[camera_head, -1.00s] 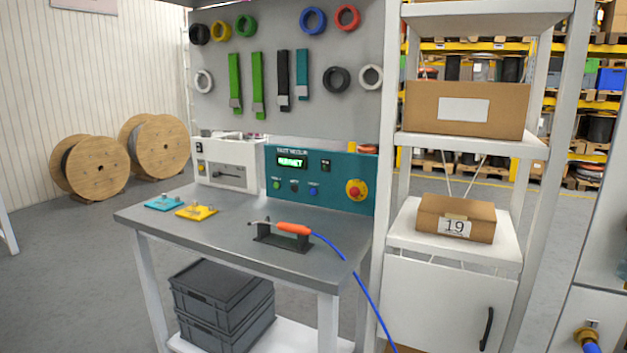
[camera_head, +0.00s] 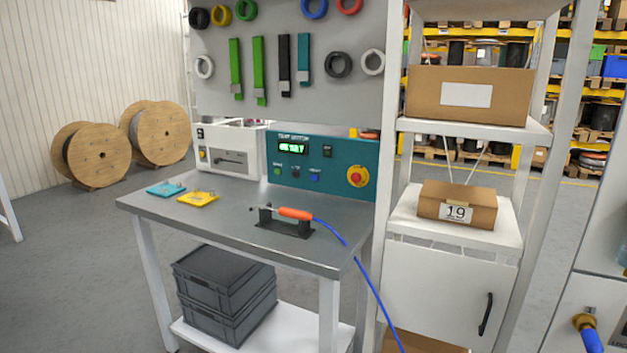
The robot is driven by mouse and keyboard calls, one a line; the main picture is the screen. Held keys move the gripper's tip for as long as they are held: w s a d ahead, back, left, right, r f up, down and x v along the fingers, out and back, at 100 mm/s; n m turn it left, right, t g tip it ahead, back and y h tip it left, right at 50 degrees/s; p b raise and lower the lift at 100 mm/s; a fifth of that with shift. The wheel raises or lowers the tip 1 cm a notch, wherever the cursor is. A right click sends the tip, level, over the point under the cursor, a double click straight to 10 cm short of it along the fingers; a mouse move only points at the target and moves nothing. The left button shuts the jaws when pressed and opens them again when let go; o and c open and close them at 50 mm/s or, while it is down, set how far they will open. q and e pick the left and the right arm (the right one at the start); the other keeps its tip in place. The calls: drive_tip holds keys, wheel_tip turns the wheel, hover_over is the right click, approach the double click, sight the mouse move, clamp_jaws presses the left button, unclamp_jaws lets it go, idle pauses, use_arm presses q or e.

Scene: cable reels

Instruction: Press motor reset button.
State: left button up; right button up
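A teal test station panel (camera_head: 335,165) stands at the back of the grey workbench (camera_head: 245,225). It has a lit green display (camera_head: 291,148), a green button (camera_head: 278,171), a dark button or switch (camera_head: 295,173) and a blue button (camera_head: 314,177). A red knob on a yellow base (camera_head: 357,176) is at its right end. The labels are too small to read surely, so I cannot tell which control is the motor reset button. Neither gripper is in view.
An orange-handled tool with a blue cable (camera_head: 296,214) rests in a black stand on the bench. Teal (camera_head: 166,189) and yellow (camera_head: 198,199) plates lie at left. Shelves with cardboard boxes (camera_head: 457,204) stand right. Grey crates (camera_head: 225,290) sit below.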

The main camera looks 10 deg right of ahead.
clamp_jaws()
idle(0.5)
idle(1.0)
